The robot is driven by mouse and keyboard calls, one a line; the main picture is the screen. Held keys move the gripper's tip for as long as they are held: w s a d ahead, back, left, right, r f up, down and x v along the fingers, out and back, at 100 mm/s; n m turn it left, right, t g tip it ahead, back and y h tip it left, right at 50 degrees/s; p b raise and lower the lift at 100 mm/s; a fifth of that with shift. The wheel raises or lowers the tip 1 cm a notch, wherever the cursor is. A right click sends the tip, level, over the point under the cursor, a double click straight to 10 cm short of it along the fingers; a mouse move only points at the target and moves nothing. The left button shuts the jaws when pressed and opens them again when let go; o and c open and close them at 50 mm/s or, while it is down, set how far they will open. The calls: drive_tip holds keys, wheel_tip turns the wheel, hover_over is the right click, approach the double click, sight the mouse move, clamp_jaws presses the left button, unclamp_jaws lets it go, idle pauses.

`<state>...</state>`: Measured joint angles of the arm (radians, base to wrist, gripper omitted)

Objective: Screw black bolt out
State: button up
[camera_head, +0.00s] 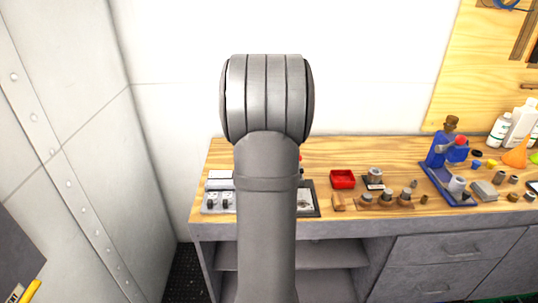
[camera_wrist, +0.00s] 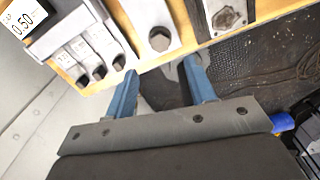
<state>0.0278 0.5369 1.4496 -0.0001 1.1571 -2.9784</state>
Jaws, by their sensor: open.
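My gripper (camera_wrist: 161,68) shows in the wrist view as two blue fingers, spread apart with nothing between the tips. Past the tips, a grey hex-headed bolt (camera_wrist: 159,40) sits on a light plate (camera_wrist: 147,14). To its left, several smaller dark bolt heads (camera_wrist: 98,72) sit at the ends of light blocks (camera_wrist: 80,50). I cannot tell which of these is the black bolt. In the head view, my arm hides the gripper and part of the bench; dark-topped fittings (camera_head: 211,199) show just left of the arm.
The wooden bench (camera_head: 320,155) carries a red tray (camera_head: 343,179), a wooden holder with metal parts (camera_head: 385,200), a blue device (camera_head: 450,170) and bottles (camera_head: 520,125). In the wrist view, a metal plate (camera_wrist: 228,17) lies right of the bolt. A riveted wall (camera_head: 60,130) stands left.

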wheel_tip(320, 180, up, 8)
idle(0.5)
wheel_tip(320, 180, down, 17)
drive_tip(key=m, duration=3.6)
